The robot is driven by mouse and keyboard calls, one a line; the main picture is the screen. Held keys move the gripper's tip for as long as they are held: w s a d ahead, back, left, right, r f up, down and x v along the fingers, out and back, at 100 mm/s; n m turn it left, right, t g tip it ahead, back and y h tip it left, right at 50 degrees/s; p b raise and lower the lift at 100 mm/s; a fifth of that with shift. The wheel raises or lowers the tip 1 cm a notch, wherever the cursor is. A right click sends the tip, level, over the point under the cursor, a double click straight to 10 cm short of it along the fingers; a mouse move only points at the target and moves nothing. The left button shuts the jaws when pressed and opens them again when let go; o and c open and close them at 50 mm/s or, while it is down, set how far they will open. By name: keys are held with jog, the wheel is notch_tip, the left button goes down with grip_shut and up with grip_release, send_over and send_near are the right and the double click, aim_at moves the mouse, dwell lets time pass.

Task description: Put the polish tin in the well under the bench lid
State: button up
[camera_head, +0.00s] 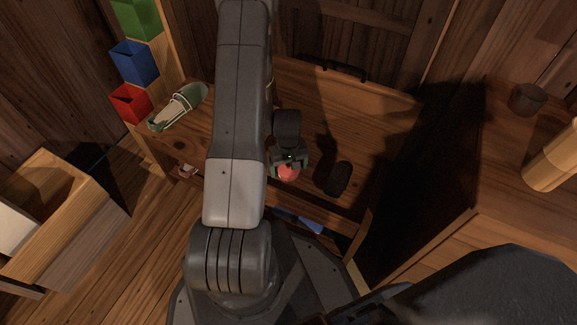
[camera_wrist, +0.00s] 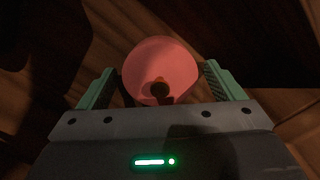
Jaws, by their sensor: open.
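A round pink-red thing, probably the polish tin (camera_head: 289,173), shows just below my gripper (camera_head: 290,162) in the head view. In the wrist view the same round thing (camera_wrist: 160,62) has a small dark spot near its lower middle. It lies between the two green fingers of my open gripper (camera_wrist: 159,72), with a gap on each side. I cannot tell whether it touches the bench. The wooden bench (camera_head: 385,115) spreads behind and right of my gripper. A dark handle (camera_head: 340,72) is at its back. The lid's position and the well are not clear.
A dark oblong thing (camera_head: 339,179) lies right of my gripper. A green shoe (camera_head: 179,107) sits on the bench's left. Green, blue (camera_head: 134,63) and red boxes stand beyond it. A wooden box (camera_head: 62,215) is at far left. A cabinet (camera_head: 490,160) stands at right with a dark cup (camera_head: 527,99).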

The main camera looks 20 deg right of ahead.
notch_tip(320, 180, up, 12)
jog(key=p, duration=0.4)
jog(key=shift+r+p, duration=0.15)
jog(key=shift+p, duration=0.2)
jog(key=shift+d, duration=0.1)
